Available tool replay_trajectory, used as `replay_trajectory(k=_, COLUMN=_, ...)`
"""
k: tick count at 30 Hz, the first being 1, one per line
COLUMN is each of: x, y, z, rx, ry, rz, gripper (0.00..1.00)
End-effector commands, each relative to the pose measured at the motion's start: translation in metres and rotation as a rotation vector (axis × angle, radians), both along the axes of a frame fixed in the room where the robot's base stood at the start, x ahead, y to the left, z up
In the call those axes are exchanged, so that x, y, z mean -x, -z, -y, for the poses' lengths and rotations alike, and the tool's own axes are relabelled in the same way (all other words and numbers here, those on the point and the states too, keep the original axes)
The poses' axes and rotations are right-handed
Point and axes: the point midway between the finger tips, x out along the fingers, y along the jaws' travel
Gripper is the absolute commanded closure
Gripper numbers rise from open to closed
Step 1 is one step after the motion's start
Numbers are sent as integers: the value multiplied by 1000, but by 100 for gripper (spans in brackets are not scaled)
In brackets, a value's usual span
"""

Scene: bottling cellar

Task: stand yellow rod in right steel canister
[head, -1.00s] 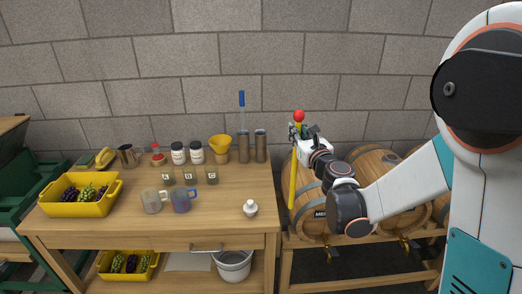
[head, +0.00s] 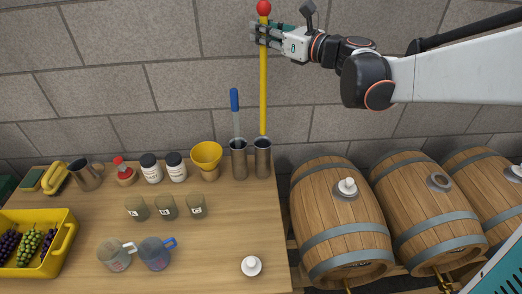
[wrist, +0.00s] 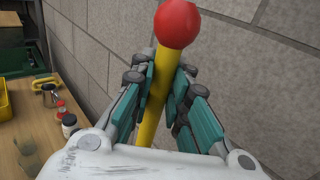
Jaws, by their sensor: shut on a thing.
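The yellow rod (head: 263,90) has a red ball on its top end and hangs upright over the back right of the table. My gripper (head: 262,34) is shut on it just below the ball. In the wrist view the rod (wrist: 156,92) passes between the teal finger pads. The rod's lower end shows right above the mouth of the right steel canister (head: 262,160). I cannot tell whether the tip is above, inside or behind the rim. The left steel canister (head: 239,162) stands beside it and holds a blue-handled tool (head: 235,101).
A yellow funnel (head: 206,155) stands left of the canisters, with lidded jars (head: 176,168) further left. Glass cups (head: 166,208), measuring jugs (head: 155,254) and a white stoppered item (head: 251,266) are nearer the front. Wooden barrels (head: 335,230) lie to the right.

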Motion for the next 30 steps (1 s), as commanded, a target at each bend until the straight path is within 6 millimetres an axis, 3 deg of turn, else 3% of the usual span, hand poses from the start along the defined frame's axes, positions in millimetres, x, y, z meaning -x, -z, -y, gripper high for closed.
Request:
replay_trajectory(k=5, x=1, y=21, z=-1, rx=0, ry=-8, rz=0, gripper=100)
replay_trajectory(k=19, x=1, y=134, z=-1, rx=0, ry=-7, rz=0, gripper=100)
replay_trajectory(k=30, x=2, y=164, z=-1, rx=0, ry=-6, rz=0, gripper=100)
